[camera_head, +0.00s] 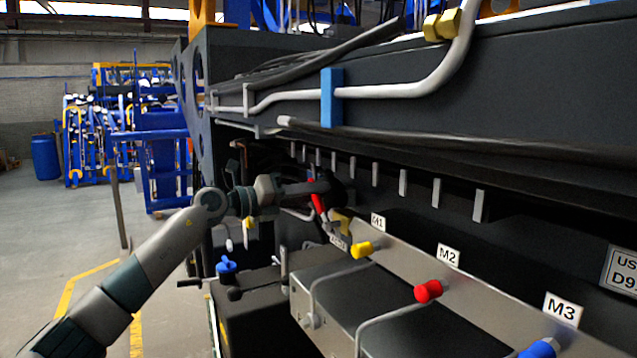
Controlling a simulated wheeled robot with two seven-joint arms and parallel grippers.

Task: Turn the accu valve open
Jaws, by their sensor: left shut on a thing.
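The accu valve (341,224) sits at the far end of the grey manifold, with a brass-yellow body and a red lever (316,203). A small tag below it is too small to read surely. My left arm comes in from the lower left, and my left gripper (322,190) is shut on the red lever. The dark fingers hide the lever's upper part. The lever slants down and right from the gripper towards the valve body. My right gripper is not in view.
Yellow (362,250), red (429,291) and blue (540,348) knobs stand along the manifold by labels M1, M2 and M3. A dark chassis beam (480,110) with pipes overhangs the valve. A blue-handled valve (227,265) is lower left. Open floor lies left.

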